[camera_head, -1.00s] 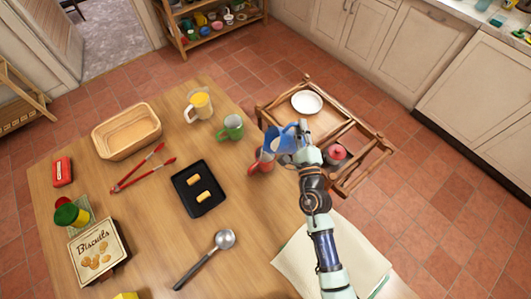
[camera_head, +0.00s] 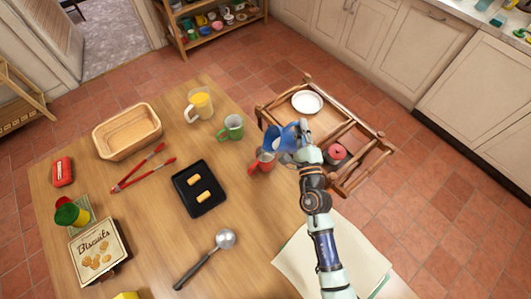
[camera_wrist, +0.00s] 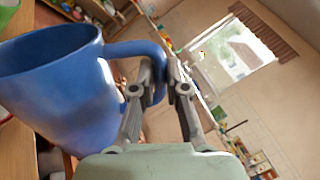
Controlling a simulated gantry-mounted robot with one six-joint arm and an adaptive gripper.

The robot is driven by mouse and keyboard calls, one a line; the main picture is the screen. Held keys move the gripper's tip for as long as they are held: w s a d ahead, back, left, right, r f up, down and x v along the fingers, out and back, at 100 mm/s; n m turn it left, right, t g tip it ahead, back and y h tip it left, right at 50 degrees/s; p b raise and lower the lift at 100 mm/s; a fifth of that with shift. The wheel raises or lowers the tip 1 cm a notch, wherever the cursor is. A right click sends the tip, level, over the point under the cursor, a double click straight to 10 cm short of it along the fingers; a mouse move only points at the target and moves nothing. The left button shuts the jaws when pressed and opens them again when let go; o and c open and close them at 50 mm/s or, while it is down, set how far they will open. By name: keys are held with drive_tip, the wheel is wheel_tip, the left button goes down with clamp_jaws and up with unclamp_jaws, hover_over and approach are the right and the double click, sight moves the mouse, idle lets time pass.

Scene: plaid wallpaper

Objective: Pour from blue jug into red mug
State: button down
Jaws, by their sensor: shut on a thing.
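The blue jug (camera_head: 283,138) is held by my gripper (camera_head: 301,140) above the table's right edge. In the wrist view the blue jug (camera_wrist: 60,80) is large at the left, and my gripper (camera_wrist: 166,80) is shut on its handle. The jug is tilted in the head view, its mouth toward the left. The red mug (camera_head: 262,162) stands on the table just below and left of the jug, partly covered by it. Whether any liquid leaves the jug cannot be seen. The inside of the mug is hard to make out.
A green mug (camera_head: 230,127) and a glass jug with yellow contents (camera_head: 200,105) stand left of the red mug. A black tray (camera_head: 181,183) lies in front. A wooden trolley (camera_head: 345,125) with a white plate (camera_head: 307,102) and a red pot (camera_head: 335,154) is behind right.

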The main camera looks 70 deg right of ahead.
drive_tip(key=s+d+f+m+b, duration=0.1)
drive_tip(key=s+d+f+m, duration=0.1)
drive_tip(key=f+m, duration=0.2)
drive_tip(key=s+d+f+m+g+b, duration=0.1)
drive_tip(key=s+d+f+m+b, duration=0.1)
drive_tip(key=s+f+m, duration=0.1)
drive_tip(key=s+d+f+m+g+y+b, duration=0.1)
drive_tip(key=s+f+m+b, duration=0.1)
drive_tip(key=f+m, duration=0.3)
wheel_tip(320, 180, down, 2)
drive_tip(key=shift+s+d+f, duration=0.1)
drive_tip(key=shift+s+d, duration=0.3)
drive_tip(key=shift+s, duration=0.1)
